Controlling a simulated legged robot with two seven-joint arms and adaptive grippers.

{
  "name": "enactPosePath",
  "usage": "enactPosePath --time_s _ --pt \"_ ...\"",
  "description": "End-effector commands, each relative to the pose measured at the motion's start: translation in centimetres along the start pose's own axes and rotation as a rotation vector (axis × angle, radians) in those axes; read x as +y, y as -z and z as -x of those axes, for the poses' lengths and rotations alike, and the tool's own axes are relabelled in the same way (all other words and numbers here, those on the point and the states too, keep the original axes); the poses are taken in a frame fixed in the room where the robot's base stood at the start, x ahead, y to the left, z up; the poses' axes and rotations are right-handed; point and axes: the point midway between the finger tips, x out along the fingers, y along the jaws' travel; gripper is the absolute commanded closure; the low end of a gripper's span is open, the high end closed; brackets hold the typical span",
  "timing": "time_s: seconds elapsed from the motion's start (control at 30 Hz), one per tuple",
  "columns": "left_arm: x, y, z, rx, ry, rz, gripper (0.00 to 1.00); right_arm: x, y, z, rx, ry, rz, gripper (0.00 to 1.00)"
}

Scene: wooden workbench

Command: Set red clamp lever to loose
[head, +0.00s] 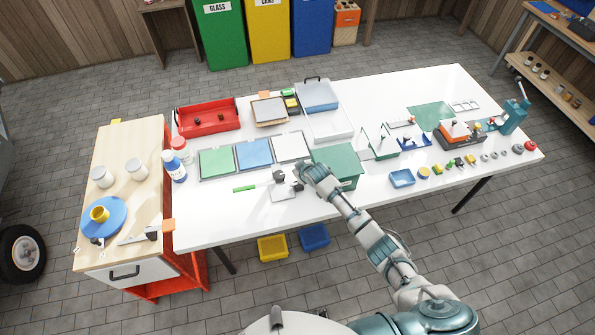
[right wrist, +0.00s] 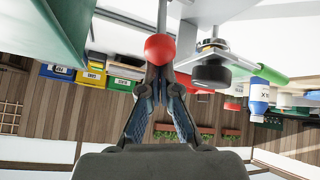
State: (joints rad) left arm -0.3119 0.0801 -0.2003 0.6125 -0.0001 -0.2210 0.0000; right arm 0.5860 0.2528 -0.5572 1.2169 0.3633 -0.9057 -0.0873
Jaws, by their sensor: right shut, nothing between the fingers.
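The red clamp lever shows in the right wrist view as a round red knob (right wrist: 160,47) on a thin grey rod. My right gripper (right wrist: 160,70) is shut and empty, with its fingertips right at the knob; I cannot tell whether they touch it. A black round clamp foot (right wrist: 211,73) on a metal clamp sits just to the right there. In the head view my right gripper (head: 301,171) is over the clamp area, beside a grey plate (head: 283,196), and hides the red knob. My left gripper is in neither view.
A green box (head: 337,165) stands close right of my right gripper; its wall also fills the upper left of the wrist view (right wrist: 62,28). A green bar (head: 245,188) lies to the left. Green, blue and white panels (head: 255,154) lie behind. The front left bench edge is clear.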

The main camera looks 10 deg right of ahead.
Motion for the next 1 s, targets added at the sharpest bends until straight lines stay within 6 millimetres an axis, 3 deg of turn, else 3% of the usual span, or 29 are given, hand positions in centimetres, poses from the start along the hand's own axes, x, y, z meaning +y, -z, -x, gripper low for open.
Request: enactPosePath --time_s 0.1,0.2,0.6,1.0 --pt "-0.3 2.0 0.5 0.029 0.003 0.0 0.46 -0.5 -0.8 0.4 0.082 -0.037 0.013 1.0" --pt "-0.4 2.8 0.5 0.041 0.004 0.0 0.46 -0.8 -1.3 0.6 0.147 -0.067 0.024 1.0" --pt "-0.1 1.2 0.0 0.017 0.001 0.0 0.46 -1.4 -2.5 1.1 0.293 -0.138 0.047 1.0" --pt "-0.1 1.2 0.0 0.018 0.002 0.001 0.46 -1.5 -2.8 1.1 0.306 -0.146 0.05 1.0"
